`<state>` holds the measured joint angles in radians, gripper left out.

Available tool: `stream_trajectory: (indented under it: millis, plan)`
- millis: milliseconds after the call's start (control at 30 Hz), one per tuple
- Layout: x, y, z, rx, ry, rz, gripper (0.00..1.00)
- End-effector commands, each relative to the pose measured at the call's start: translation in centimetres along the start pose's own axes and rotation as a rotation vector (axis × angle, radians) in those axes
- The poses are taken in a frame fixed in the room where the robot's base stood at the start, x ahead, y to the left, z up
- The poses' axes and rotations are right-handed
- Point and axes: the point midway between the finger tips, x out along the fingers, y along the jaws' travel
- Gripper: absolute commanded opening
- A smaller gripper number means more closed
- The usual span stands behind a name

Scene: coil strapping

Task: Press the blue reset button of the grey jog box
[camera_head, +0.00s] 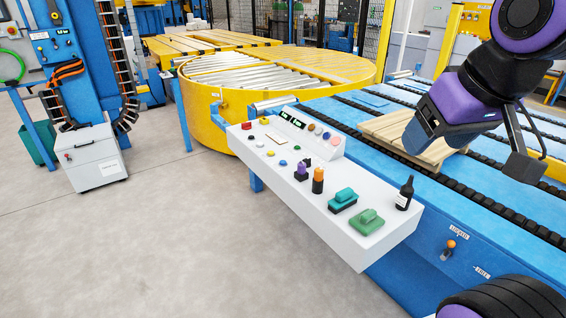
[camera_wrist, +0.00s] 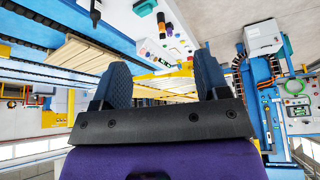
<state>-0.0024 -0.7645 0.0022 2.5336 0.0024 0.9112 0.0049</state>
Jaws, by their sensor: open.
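A pale grey control console (camera_head: 315,205), which may be the jog box, is mounted along the near side of the blue conveyor. Its top carries small coloured controls, including a small blue button (camera_head: 283,163) and a red button (camera_head: 249,126). I cannot read which control is the reset. My gripper (camera_head: 421,138) is above the conveyor, right of the console and apart from it. In the wrist view its two dark fingers (camera_wrist: 162,82) are spread and empty. The console also shows at the top of the wrist view (camera_wrist: 180,30), partly cut off.
An orange-topped post (camera_head: 318,180), green handled blocks (camera_head: 367,220) and a dark bottle (camera_head: 405,193) stand on the console. A wooden pallet (camera_head: 385,132) lies on the conveyor below my gripper. A yellow turntable (camera_head: 205,105) is behind. Floor (camera_head: 190,230) left of the console is clear.

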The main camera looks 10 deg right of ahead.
Motion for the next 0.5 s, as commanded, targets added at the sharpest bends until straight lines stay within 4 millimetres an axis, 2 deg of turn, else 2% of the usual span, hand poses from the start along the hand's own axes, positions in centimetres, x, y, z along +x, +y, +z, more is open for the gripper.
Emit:
stream_trajectory:
  millis: [33, 267, 300, 500]
  plan:
    - [0.0, 0.0, 0.0, 0.0, 0.0, 0.0, 0.56]
    - [0.0, 0.0, 0.0, 0.0, 0.0, 0.0, 0.04]
    - [0.0, 0.0, 0.0, 0.0, 0.0, 0.0, 0.0]
    - [0.0, 0.0, 0.0, 0.0, 0.0, 0.0, 0.0]
